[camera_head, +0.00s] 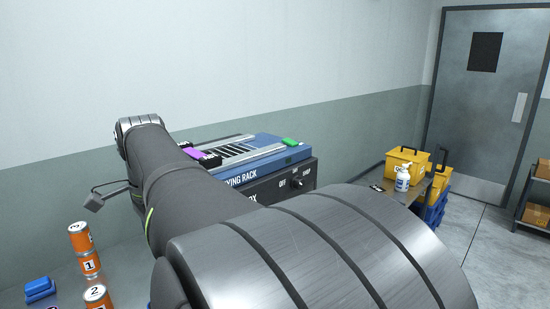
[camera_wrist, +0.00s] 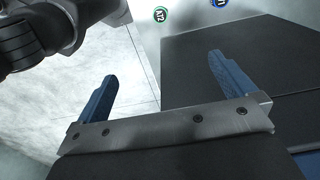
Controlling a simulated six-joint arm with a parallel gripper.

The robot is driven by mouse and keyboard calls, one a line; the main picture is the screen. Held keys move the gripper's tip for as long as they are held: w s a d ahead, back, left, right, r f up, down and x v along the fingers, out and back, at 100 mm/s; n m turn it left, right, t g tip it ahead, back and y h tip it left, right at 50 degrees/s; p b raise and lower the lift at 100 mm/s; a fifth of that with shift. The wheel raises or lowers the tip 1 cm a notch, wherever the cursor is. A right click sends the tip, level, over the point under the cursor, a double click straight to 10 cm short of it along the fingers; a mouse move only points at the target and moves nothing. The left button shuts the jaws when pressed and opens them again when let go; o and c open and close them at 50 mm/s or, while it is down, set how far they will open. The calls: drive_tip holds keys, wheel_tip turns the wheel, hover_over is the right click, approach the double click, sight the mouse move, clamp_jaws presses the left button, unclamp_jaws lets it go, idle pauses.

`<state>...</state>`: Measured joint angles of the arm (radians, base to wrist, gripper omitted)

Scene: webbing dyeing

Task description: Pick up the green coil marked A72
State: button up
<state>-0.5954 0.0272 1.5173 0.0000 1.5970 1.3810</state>
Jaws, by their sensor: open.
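In the wrist view, a small round green end with white marking (camera_wrist: 161,14) shows near the top edge, on a pale surface. It may be the green coil marked A72, but the marking is too small to read surely. A green piece (camera_head: 291,141) lies on the blue top of the drying rack in the head view; no mark is readable on it. My gripper (camera_wrist: 162,66) is open, its two blue fingers wide apart with nothing between them. The round green end is beyond the fingertips, clearly apart from them. My arm hides the gripper in the head view.
A blue round end (camera_wrist: 219,3) is right of the green one. A large dark block (camera_wrist: 260,50) lies behind the right finger. The drying rack (camera_head: 262,158) holds a purple piece (camera_head: 193,153). Orange numbered cans (camera_head: 89,264) and blue coils (camera_head: 40,288) are at lower left.

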drive_tip(key=shift+c, duration=0.4)
drive_tip(key=c, duration=0.6)
drive_tip(key=shift+c, duration=0.2)
drive_tip(key=a+f+m+h, duration=0.2)
drive_tip(key=a+f+m, duration=0.15)
drive_tip(key=f, duration=0.45)
drive_tip(key=a+f+m+h, duration=0.2)
drive_tip(key=a+f+m, duration=0.15)
drive_tip(key=f, duration=0.35)
drive_tip(key=shift+t+h, duration=0.3)
drive_tip(key=shift+t, duration=0.1)
drive_tip(key=x, duration=0.8)
drive_tip(key=a+x, duration=0.1)
drive_tip(key=x, duration=0.3)
drive_tip(key=shift+s+f, duration=0.2)
drive_tip(key=shift+s, duration=0.15)
drive_tip(key=shift+s+x, duration=0.15)
drive_tip(key=shift+x, duration=1.2)
drive_tip(key=shift+s+x, duration=0.2)
drive_tip(key=shift+x, duration=1.15)
